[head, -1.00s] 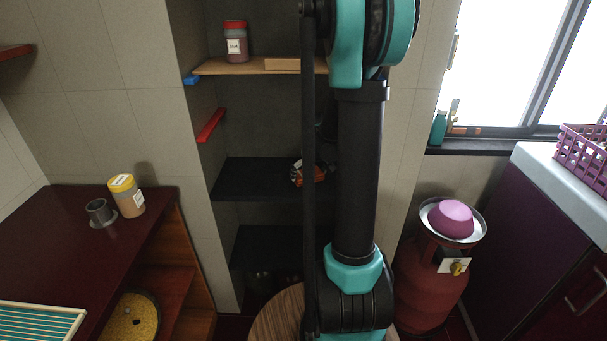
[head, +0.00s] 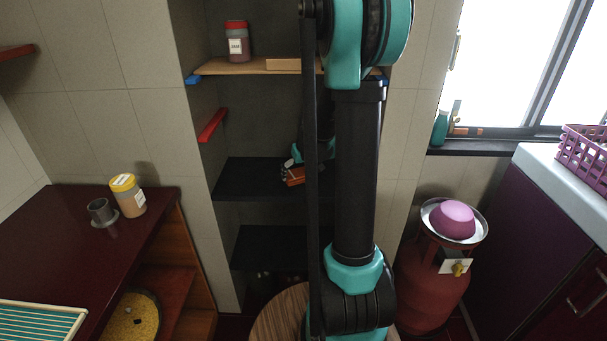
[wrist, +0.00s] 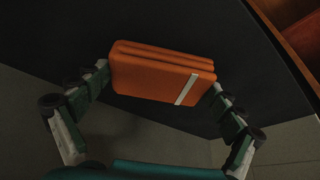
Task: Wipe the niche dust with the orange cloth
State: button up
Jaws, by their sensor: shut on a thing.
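The orange cloth (wrist: 160,72) is folded into a thick pad with a pale stripe near one end. My gripper (wrist: 163,80) is shut on it, one finger at each end, in the wrist view. In the head view the cloth (head: 296,176) and my gripper (head: 293,172) are at the dark middle shelf (head: 245,178) of the niche. I cannot tell whether the cloth touches the shelf. My arm hides the right part of the niche. I cannot make out any dust on the shelf.
A wooden shelf (head: 215,68) above holds a red-lidded jar (head: 236,45). A red bracket (head: 211,125) sticks out on the niche's left wall. A lower dark shelf (head: 270,248) lies beneath. A red gas cylinder (head: 425,285) with a purple bowl stands right.

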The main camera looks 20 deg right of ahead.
aim_at(271, 179)
jog(key=shift+w+a+f, duration=0.1)
jog(key=shift+w+a, duration=0.4)
jog(key=shift+a, duration=1.15)
jog(key=shift+w+a, duration=0.55)
jog(key=shift+a, duration=1.05)
jog(key=shift+w+a+f, duration=0.1)
jog(key=shift+w+a, duration=0.4)
jog(key=shift+a, duration=1.15)
jog(key=shift+r, duration=0.15)
jog(key=shift+r, duration=2.9)
notch_tip(271, 179, up, 3)
